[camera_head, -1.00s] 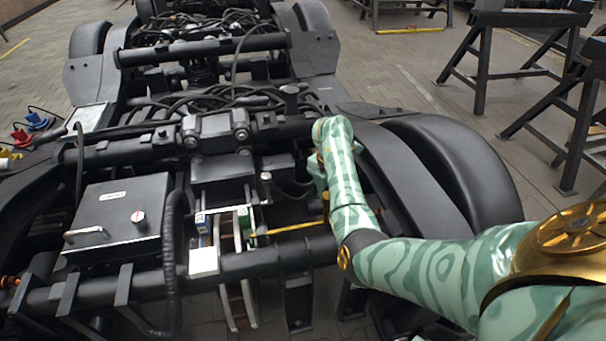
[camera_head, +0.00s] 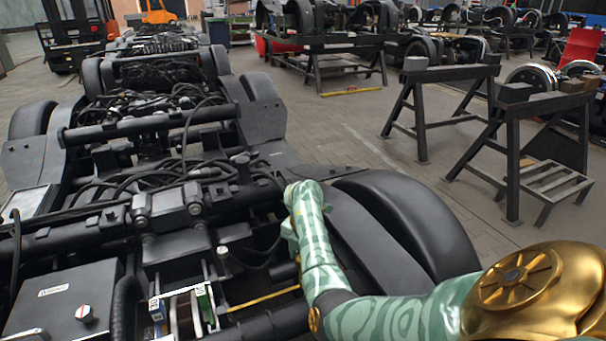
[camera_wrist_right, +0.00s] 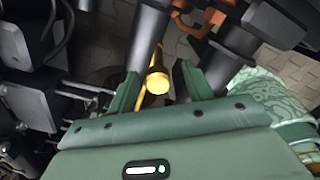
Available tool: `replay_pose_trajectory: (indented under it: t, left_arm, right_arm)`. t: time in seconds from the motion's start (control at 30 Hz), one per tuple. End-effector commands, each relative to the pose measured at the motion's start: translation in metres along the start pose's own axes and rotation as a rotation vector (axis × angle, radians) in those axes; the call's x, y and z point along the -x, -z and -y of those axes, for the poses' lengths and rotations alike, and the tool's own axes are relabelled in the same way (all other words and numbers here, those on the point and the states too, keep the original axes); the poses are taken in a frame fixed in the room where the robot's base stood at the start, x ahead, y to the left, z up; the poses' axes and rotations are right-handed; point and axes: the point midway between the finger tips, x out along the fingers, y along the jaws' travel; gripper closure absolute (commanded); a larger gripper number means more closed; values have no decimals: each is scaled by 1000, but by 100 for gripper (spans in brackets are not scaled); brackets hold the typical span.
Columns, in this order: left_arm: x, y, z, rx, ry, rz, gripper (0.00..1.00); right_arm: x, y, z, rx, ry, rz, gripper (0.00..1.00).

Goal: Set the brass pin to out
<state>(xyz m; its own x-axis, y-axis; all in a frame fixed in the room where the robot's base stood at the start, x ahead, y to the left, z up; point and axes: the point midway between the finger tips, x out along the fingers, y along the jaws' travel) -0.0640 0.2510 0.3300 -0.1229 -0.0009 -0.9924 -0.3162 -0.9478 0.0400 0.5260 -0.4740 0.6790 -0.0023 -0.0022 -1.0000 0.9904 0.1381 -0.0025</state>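The brass pin (camera_wrist_right: 157,78) shows in the right wrist view as a short golden cylinder with a round end facing the camera. My right gripper (camera_wrist_right: 157,69) is open, with a green finger on each side of the pin. Gaps show between the pin and both fingers. In the head view my right gripper (camera_head: 290,235) is mostly hidden behind my own forearm, low beside the bogie's dark frame, and the pin cannot be made out there. My left gripper is in no view.
A thin yellow rod (camera_head: 263,298) runs across the bogie left of my arm. A grey box (camera_head: 68,300) sits at the lower left. A black wheel cover (camera_head: 415,225) lies right of my arm. Trestles (camera_head: 510,130) stand on the open floor at right.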

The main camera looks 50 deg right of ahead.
Motion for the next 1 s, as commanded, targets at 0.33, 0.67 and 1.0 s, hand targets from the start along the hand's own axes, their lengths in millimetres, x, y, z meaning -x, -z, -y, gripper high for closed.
replay_pose_trajectory:
  t: [0.33, 0.67, 1.0]
  left_arm:
    - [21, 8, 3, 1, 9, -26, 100]
    - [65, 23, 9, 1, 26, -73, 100]
    - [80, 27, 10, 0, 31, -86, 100]
  right_arm:
    - [42, 1, -2, 0, -10, -1, 50]
    - [132, -1, 0, -2, -9, 0, 50]
    - [163, -1, 1, -2, 0, 0, 50]
